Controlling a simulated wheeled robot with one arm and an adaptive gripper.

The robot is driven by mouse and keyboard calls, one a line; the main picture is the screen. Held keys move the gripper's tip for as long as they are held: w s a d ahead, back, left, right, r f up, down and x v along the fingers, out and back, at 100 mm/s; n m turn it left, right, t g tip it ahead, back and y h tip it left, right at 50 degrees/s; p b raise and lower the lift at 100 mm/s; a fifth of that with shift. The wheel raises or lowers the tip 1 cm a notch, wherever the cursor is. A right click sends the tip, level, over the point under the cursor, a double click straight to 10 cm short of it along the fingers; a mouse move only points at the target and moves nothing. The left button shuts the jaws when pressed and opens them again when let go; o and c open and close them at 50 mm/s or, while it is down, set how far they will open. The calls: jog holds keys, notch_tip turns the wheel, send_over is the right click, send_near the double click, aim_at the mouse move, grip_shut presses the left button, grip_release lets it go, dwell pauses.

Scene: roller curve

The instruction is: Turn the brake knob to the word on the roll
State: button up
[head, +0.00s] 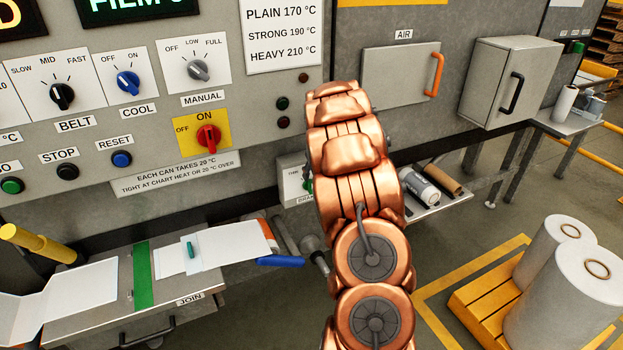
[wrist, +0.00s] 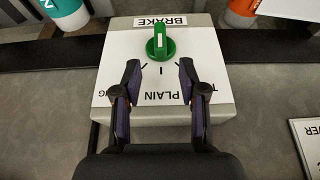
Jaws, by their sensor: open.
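The green brake knob (wrist: 160,46) stands on a white-faced box (wrist: 120,60) in the wrist view, under a BRAKE label (wrist: 161,20). Its grip lies upright in the picture, with a white mark on its upper part, in line with the middle tick by PLAIN. A cut-off word ending in NG is at left, one starting with T at right. My gripper (wrist: 160,80) is open, its fingertips apart and just below the knob, over the plate. In the head view my arm hides most of the brake box (head: 291,183). A wrapped roll (head: 419,186) lies on a shelf; its word is unreadable.
The control panel has a yellow-plated red knob (head: 208,138), a blue knob (head: 128,83) and other switches. A join table (head: 110,310) with white film stands at lower left. White rolls (head: 565,300) stand on a yellow pallet at right. Orange and teal things flank the box's top.

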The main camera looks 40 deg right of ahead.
aim_at(311, 182)
jog(key=shift+p+x, duration=0.7)
jog(key=shift+x, duration=1.6)
jog(key=shift+s, duration=0.1)
grip_shut()
jog(key=shift+f, duration=0.1)
